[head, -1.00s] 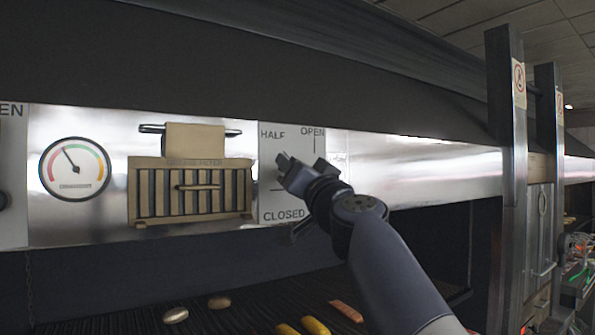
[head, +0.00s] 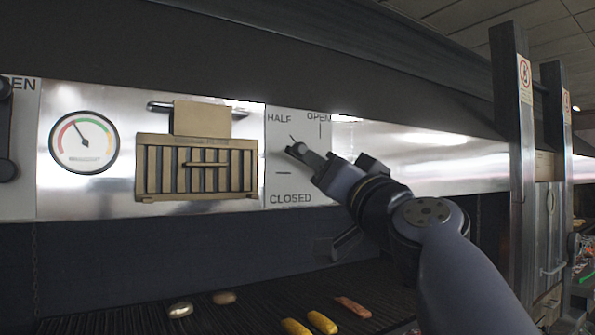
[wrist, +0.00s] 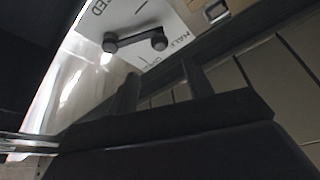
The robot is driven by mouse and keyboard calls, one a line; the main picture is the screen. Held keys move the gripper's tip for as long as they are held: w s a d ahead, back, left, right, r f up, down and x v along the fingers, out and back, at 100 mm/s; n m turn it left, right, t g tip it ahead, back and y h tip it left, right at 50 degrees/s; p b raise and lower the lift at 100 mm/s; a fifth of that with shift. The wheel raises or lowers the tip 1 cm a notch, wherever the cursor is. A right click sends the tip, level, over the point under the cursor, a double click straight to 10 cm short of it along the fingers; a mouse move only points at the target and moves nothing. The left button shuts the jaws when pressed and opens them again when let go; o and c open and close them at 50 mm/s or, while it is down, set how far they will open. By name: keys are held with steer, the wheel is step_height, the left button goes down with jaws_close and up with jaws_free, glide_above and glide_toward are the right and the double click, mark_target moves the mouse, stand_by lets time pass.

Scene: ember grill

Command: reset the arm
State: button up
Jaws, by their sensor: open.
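My gripper (head: 348,172) is open and empty, in front of the white lever panel (head: 287,188) and to the right of its lever. The dark lever (head: 304,153) shows past the gripper in the head view, its right part partly hidden. In the wrist view the whole lever (wrist: 135,42) shows beyond my two separated fingers (wrist: 160,84), with a gap to them. The panel bears the words HALF, OPEN and CLOSED. I cannot tell exactly which mark the lever points to.
A grease filter (head: 197,168) and a round gauge (head: 84,142) are on the steel hood left of the panel. Food lies on the grill (head: 250,320) below, including yellow pieces (head: 322,322). A dark post (head: 514,150) stands at the right.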

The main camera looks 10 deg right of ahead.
mark_target(302, 152)
steer(key=shift+w+r, duration=0.1)
steer(key=p+x, duration=0.5)
steer(key=x, duration=0.5)
steer(key=shift+w+a+r, duration=0.1)
steer(key=shift+w+r, duration=0.1)
steer(key=shift+w, duration=0.1)
steer(key=shift+w+f, duration=0.1)
steer(key=shift+f, duration=0.2)
steer(key=shift+n+b, duration=0.35)
steer(key=shift+n, duration=0.05)
